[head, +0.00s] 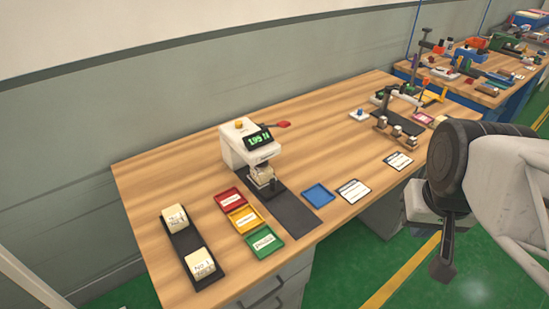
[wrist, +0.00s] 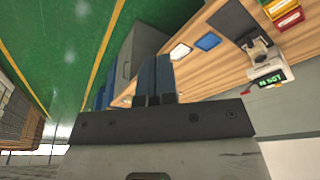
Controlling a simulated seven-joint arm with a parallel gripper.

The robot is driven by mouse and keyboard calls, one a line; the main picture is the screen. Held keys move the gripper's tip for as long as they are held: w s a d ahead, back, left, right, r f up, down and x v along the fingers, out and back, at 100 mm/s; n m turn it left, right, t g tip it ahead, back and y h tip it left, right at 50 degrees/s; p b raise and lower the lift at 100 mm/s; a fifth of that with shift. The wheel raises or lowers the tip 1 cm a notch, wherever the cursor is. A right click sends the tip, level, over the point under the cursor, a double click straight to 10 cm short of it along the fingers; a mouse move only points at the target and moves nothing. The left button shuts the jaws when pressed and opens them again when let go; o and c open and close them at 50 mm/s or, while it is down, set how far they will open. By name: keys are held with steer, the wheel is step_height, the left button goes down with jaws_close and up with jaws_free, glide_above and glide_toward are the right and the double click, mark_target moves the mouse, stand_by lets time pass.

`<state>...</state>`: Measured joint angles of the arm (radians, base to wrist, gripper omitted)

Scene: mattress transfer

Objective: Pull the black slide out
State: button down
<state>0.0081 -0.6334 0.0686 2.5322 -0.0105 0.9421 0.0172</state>
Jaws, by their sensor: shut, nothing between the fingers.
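A white machine (head: 236,151) with a lit green display and a yellow top button stands on the wooden bench; it also shows in the wrist view (wrist: 259,68). A black slide (head: 290,212) runs from beneath it towards the bench's front edge. A dark upright knob (head: 275,185) stands near the machine's front. A pale block (head: 262,174) sits under the machine's head. I cannot tell how far the slide is out. My gripper (head: 443,270) is off the bench at the right, well apart from the slide. In the wrist view its blue fingers (wrist: 154,60) are together and empty.
Red (head: 229,199), yellow (head: 243,218) and green (head: 264,242) trays lie left of the slide. A blue tray (head: 318,194) and white cards (head: 353,190) lie right of it. A black holder (head: 188,246) with two pale blocks is at far left. A rack (head: 398,132) stands behind right.

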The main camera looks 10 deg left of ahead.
steer(key=c, duration=1.8)
jaws_free()
steer(key=o, duration=0.4)
steer(key=shift+o, duration=0.7)
steer(key=shift+w+f, duration=0.1)
steer(key=shift+w, duration=0.1)
steer(key=w+a+f+n+h, duration=0.45)
steer(key=w+n, duration=0.35)
steer(key=w, duration=0.2)
steer(key=w+a+f+n+h, duration=0.4)
steer(key=w+a+f+n, duration=0.25)
steer(key=w, duration=0.25)
steer(key=w+a+f+n+t, duration=0.2)
steer(key=a+f+n+t, duration=0.1)
steer(key=a, duration=0.4)
steer(key=w+a+f+n+t, duration=0.2)
steer(key=w+a+f+n, duration=0.1)
steer(key=a+f+n, duration=0.3)
steer(key=w+a+f+n+t+y, duration=0.1)
steer(key=w+a+f+n+t, duration=0.2)
steer(key=a, duration=0.7)
steer(key=shift+w+a+f+n+t, duration=0.1)
steer(key=shift+a+f+n+t, duration=0.05)
steer(key=shift+f+n, duration=0.5)
steer(key=shift+w+a+f+n+t, duration=0.15)
steer(key=shift+f+n, duration=0.25)
steer(key=shift+n, duration=0.4)
steer(key=shift+d, duration=0.15)
